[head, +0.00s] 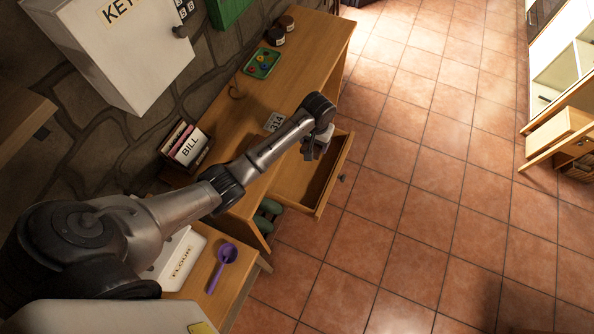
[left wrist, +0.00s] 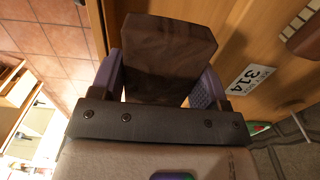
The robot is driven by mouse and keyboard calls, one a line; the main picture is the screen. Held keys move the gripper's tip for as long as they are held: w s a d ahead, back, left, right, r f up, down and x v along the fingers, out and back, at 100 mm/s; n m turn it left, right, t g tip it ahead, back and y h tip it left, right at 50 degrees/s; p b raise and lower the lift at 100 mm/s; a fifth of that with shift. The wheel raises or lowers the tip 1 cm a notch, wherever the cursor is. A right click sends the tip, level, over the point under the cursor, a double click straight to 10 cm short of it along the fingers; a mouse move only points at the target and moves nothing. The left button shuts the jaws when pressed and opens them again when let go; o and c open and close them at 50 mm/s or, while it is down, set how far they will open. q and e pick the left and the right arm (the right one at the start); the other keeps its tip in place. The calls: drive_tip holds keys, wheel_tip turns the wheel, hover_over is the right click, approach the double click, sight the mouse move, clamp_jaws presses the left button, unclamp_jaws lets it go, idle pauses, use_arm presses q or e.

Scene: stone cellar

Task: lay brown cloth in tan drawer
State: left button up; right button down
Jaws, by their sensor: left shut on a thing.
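The tan drawer (head: 325,197) is pulled out from the wooden desk in the head view, with its dark inside partly visible. My left gripper (head: 316,149) is over the drawer's far part, near the desk edge. In the left wrist view, my left gripper (left wrist: 160,82) is shut on the brown cloth (left wrist: 168,45), which looks like a dark folded slab between the two purplish fingers. In the head view the cloth is hard to make out beneath the gripper. I cannot tell whether it touches the drawer floor. My right gripper is not in view.
The desk (head: 308,60) bears a card marked 314 (head: 274,122), a green tray (head: 262,63) and dark jars (head: 275,35). A bill holder (head: 188,147) stands by the wall. A purple scoop (head: 222,266) lies nearer. The tiled floor (head: 430,190) at right is clear.

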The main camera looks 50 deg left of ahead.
use_arm(q)
drive_tip(key=b, duration=0.3)
hover_over(309, 168)
wheel_tip(309, 168, down, 11)
drive_tip(key=shift+r, duration=0.2)
drive_tip(key=shift+f+b, duration=0.4)
drive_tip(key=shift+f, duration=1.8)
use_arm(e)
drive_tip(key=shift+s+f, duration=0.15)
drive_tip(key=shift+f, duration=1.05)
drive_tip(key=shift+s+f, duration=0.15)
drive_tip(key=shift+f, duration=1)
use_arm(q)
drive_tip(key=shift+f, duration=0.15)
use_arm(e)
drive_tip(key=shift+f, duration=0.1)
use_arm(q)
drive_tip(key=shift+f, duration=0.1)
drive_tip(key=o, duration=0.9)
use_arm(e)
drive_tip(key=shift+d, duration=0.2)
use_arm(q)
wheel_tip(309, 168, up, 12)
drive_tip(key=p, duration=0.2)
drive_tip(key=shift+a+r+p, duration=0.1)
drive_tip(key=shift+r+p, duration=0.15)
drive_tip(key=shift+p, duration=0.15)
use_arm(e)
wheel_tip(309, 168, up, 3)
